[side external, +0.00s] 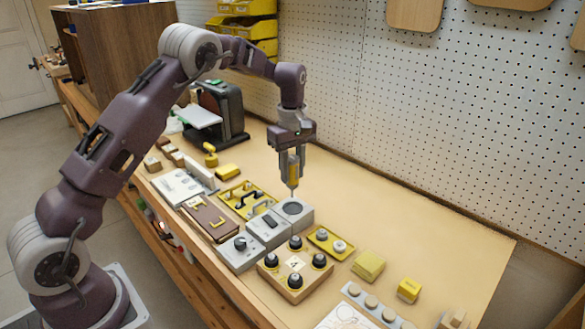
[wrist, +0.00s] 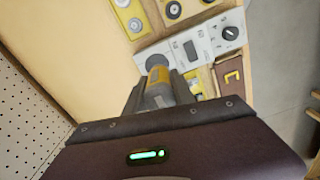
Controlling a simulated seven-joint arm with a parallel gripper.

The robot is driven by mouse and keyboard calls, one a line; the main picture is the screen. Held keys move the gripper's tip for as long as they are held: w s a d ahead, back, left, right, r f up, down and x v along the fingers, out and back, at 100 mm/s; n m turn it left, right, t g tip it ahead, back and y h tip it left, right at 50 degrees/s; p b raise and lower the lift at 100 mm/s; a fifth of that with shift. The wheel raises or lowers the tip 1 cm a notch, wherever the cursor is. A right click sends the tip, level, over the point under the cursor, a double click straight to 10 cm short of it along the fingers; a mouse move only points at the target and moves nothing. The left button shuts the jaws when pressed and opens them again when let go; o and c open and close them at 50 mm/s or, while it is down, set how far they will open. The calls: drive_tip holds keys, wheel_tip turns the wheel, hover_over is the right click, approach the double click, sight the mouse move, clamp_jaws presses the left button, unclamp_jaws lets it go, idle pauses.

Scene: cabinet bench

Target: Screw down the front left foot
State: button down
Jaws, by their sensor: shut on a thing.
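My gripper (side external: 293,163) is shut on a yellow and grey driver-like tool (side external: 292,177), held upright with its narrow tip down. The tool also shows in the wrist view (wrist: 159,84). It hangs above the round recess of a grey control box (side external: 265,230); whether the tip touches it I cannot tell. In front of the box is a wooden block (side external: 285,282) carrying several black round feet with pale tops, one near each corner, around a white label with an arrow mark. Which of them is the front left foot I cannot tell. The block shows partly at the wrist view's top edge.
A yellow fixture with black handles (side external: 238,200) and a brown plate (side external: 207,219) lie left of the box. Yellow blocks (side external: 368,265) lie further right. The bench towards the pegboard is clear.

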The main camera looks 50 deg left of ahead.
drive_tip(key=s+d+r, duration=0.1)
drive_tip(key=s+d, duration=0.3)
drive_tip(key=s, duration=0.3)
drive_tip(key=s+d, duration=0.4)
drive_tip(key=s, duration=0.4)
drive_tip(key=shift+w+d+f, duration=0.1)
drive_tip(key=shift+f, duration=2.4)
drive_tip(key=shift+f, duration=0.65)
wheel_tip(320, 180, up, 6)
idle(0.4)
